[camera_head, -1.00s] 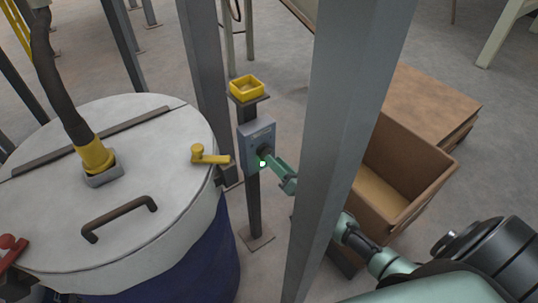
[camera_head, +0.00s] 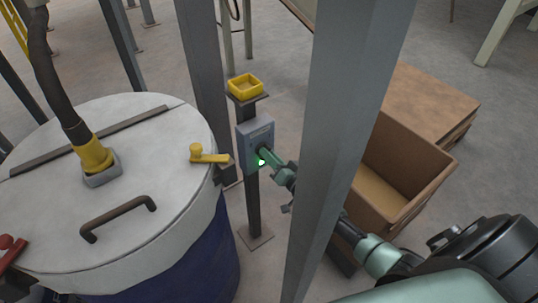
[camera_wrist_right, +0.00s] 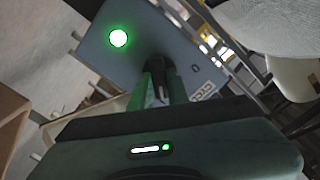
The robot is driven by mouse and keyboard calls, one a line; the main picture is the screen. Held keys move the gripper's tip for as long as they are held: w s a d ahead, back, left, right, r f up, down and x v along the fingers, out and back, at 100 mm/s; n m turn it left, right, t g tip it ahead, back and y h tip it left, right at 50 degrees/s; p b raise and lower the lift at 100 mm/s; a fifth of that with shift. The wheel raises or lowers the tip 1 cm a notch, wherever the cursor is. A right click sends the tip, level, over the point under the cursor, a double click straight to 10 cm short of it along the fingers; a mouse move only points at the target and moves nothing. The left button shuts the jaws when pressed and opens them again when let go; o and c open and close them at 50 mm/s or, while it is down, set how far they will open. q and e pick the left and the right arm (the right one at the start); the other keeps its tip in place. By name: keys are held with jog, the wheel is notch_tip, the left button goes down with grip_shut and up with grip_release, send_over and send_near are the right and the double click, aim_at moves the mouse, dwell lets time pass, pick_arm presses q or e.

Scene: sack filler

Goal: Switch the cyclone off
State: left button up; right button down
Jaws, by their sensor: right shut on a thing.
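The grey switch box (camera_head: 254,132) stands on a dark post between the drum and a steel column. Its lamp (camera_head: 261,162) glows green, and the lamp also shows lit in the wrist view (camera_wrist_right: 118,38). My right gripper (camera_head: 268,155) reaches in from behind the column to the front of the box. In the wrist view its green fingers (camera_wrist_right: 160,88) are shut on the black knob (camera_wrist_right: 157,65) of the box. The fingers partly hide the knob, so I cannot tell its exact setting. My left gripper is not in view.
The steel column (camera_head: 350,120) stands in front of my right arm and hides part of it. The white-lidded drum (camera_head: 150,220) with a yellow lever (camera_head: 208,155) is left of the box. A yellow tray (camera_head: 245,86) tops the post. An open brown box (camera_head: 385,165) is at the right.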

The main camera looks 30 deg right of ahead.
jog(key=shift+n, duration=0.3)
jog(key=shift+a+n+b, duration=0.15)
jog(key=shift+n+b, duration=0.15)
jog(key=shift+n, duration=3.5)
jog(key=shift+a+n+b, duration=0.1)
jog(key=shift+n+b, duration=0.2)
jog(key=shift+n, duration=3.5)
jog(key=c, duration=1.4)
grip_release()
jog(key=shift+o, duration=0.2)
jog(key=shift+s, duration=0.2)
jog(key=s+d, duration=0.1)
jog(key=s, duration=0.6)
jog(key=shift+s, duration=0.25)
